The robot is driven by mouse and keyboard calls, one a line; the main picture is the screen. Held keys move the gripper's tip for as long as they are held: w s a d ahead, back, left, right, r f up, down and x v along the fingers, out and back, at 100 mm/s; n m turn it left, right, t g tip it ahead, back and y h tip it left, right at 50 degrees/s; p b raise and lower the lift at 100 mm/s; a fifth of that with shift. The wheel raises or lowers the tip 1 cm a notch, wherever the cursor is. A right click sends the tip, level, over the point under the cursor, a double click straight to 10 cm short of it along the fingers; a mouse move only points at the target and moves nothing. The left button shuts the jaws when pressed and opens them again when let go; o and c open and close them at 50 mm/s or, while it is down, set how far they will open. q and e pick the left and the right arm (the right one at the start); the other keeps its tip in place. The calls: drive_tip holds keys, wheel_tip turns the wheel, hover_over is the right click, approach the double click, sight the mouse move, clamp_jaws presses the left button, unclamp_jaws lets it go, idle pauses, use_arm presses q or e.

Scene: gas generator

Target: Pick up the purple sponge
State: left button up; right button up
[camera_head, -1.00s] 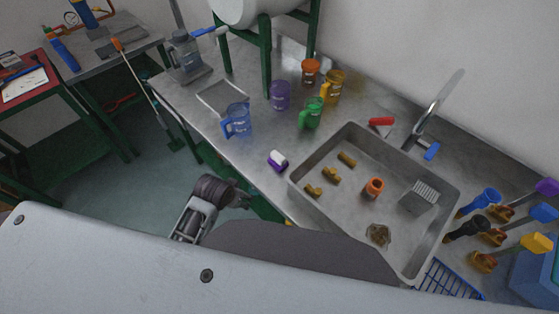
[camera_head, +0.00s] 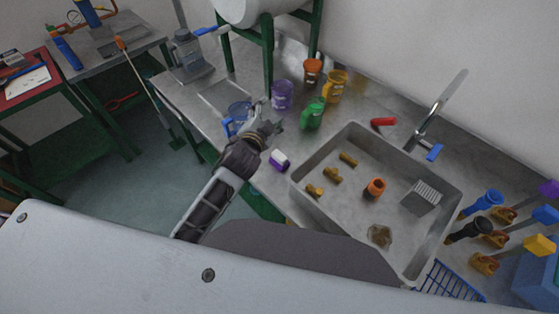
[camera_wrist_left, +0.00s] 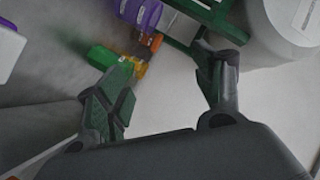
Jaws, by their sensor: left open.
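The purple sponge (camera_head: 279,161), with a white top face, lies on the metal counter just left of the sink. A white block with a purple edge, which looks like the sponge (camera_wrist_left: 9,45), is cut off at the left of the left wrist view. My left gripper (camera_head: 268,116) is over the counter, above and slightly left of the sponge in the head view, between the blue mug and the green mug. It is open and empty, and its two fingers stand apart in the left wrist view (camera_wrist_left: 165,65). My right gripper is not in view.
The blue mug (camera_head: 236,115) is partly hidden by my left gripper. A purple mug (camera_head: 282,95), green mug (camera_head: 313,114), yellow mug (camera_head: 334,86) and orange mug (camera_head: 312,71) stand behind. The sink (camera_head: 407,251) holds several brass fittings and an orange cylinder.

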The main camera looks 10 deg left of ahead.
use_arm(q)
drive_tip(key=d+r+m+t+h, duration=0.4)
drive_tip(key=d+r+m+h, duration=0.7)
drive_tip(key=d+r+m, duration=0.5)
drive_tip(key=s+d+m+g+h, duration=0.8)
drive_tip(key=s+d+m+g, duration=0.25)
drive_tip(key=m+g, duration=0.85)
drive_tip(key=s+a+f+m+g+y, duration=0.1)
drive_tip(key=a+f+m+y, duration=0.1)
drive_tip(key=f+m+y, duration=0.4)
drive_tip(key=a+f+m+g+y, duration=0.1)
drive_tip(key=a+f+m+y, duration=0.1)
drive_tip(key=f+m+y, duration=0.4)
drive_tip(key=w+a+f+m+t+y, duration=0.1)
drive_tip(key=w+a+f+y, duration=0.2)
drive_tip(key=a, duration=0.6)
drive_tip(key=w+a+f+m+y, duration=0.2)
drive_tip(key=w+a+f+y, duration=0.1)
drive_tip(key=a, duration=0.6)
drive_tip(key=shift+w+a+f+m+t+y, duration=0.35)
drive_tip(key=shift+w+y, duration=0.3)
drive_tip(key=shift+y, duration=0.25)
